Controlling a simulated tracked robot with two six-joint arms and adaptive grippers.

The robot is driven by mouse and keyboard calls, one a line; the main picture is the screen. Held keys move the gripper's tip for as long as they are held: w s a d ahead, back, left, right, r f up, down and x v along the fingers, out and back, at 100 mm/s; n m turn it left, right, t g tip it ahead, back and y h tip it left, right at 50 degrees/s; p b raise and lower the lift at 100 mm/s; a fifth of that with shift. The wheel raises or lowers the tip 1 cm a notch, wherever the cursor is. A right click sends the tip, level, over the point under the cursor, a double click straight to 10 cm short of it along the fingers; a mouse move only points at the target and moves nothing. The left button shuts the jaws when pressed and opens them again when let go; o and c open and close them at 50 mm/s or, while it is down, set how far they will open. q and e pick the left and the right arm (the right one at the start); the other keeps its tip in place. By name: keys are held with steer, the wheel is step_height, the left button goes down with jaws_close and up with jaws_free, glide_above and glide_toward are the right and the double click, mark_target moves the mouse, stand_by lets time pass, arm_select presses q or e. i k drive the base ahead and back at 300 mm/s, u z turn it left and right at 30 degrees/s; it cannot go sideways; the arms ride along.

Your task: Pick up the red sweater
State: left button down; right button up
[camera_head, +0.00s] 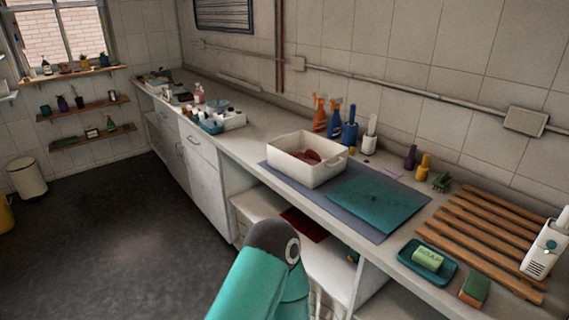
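A red cloth item (308,157), which may be the red sweater, lies inside a white rectangular basin (318,175) on the counter. The basin's walls hide most of it. A second dark red flat item (305,224) lies on the shelf below the counter, and I cannot tell which of the two is the sweater. Neither of my grippers shows in the head view. Only a teal link of mine with a dark joint shows at the bottom middle, in front of the cabinets and apart from the basin.
A teal mat (375,202) lies right of the basin. Spray bottles (334,122) stand behind it. A wooden slatted rack (485,235), a soap dish (427,262) and a sponge (475,289) fill the right end. A tray of small bottles (212,122) sits farther left. The dark floor is clear.

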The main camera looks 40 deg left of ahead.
mark_target(311, 158)
steer(key=z, duration=1.8)
steer(key=i, duration=0.1)
steer(key=u, duration=3.1)
steer(key=i, duration=0.6)
steer(key=z, duration=0.1)
steer(key=k, duration=0.7)
steer(key=u, duration=0.3)
steer(key=i, duration=0.8)
steer(key=z, duration=0.9)
